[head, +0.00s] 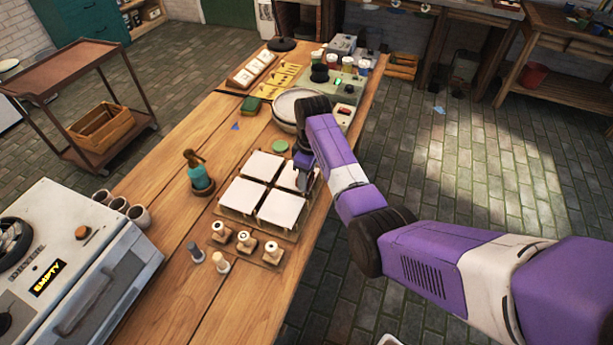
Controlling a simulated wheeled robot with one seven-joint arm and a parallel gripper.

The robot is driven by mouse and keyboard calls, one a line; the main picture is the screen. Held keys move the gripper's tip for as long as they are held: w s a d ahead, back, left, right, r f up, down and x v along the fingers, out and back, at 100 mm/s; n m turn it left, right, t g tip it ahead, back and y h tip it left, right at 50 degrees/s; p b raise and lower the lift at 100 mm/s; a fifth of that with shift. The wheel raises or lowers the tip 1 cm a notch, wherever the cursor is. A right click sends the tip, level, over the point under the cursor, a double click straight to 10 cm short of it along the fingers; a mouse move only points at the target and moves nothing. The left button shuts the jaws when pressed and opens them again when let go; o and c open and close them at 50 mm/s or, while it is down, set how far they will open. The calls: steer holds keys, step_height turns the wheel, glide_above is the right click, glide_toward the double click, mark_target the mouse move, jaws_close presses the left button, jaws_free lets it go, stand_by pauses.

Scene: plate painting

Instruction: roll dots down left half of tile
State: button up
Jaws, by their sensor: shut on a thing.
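Several blank-looking white square tiles lie on a wooden rack (236,216) on the table: a far left tile (264,166), a near left tile (242,194), a near right tile (281,209) and a far right tile (288,177). My gripper (303,172) is over the far right tile, pointing down, and partly covers it. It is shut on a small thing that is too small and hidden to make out. Whether it touches the tile I cannot tell. Three cream spool-shaped rollers (245,240) stand on a wooden holder in front of the tiles. No dots are visible.
A white bowl (285,108) is behind, partly covered by my arm. A green round pad (280,146), a machine reading EMPTY (95,265) and several cups (120,205) are nearby.

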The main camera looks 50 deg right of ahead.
mark_target(287, 179)
steer(key=shift+w+a+f, duration=0.1)
steer(key=shift+w+a, duration=0.05)
steer(key=shift+w, duration=0.2)
stand_by(0.3)
steer(key=shift+w+a+b, duration=0.25)
steer(key=shift+w, duration=0.5)
steer(key=shift+w+a+b, duration=0.25)
steer(key=shift+w, duration=0.5)
stand_by(1.0)
steer(key=shift+w, duration=0.15)
steer(key=shift+w+a, duration=0.15)
steer(key=shift+w, duration=0.05)
stand_by(0.5)
steer(key=shift+w+a+b, duration=0.3)
steer(key=shift+w+b, duration=0.3)
steer(key=shift+w, duration=0.15)
steer(key=shift+r, duration=0.25)
stand_by(0.3)
step_height(287, 179, up, 7)
steer(key=p, duration=0.6)
steer(key=shift+p, duration=0.3)
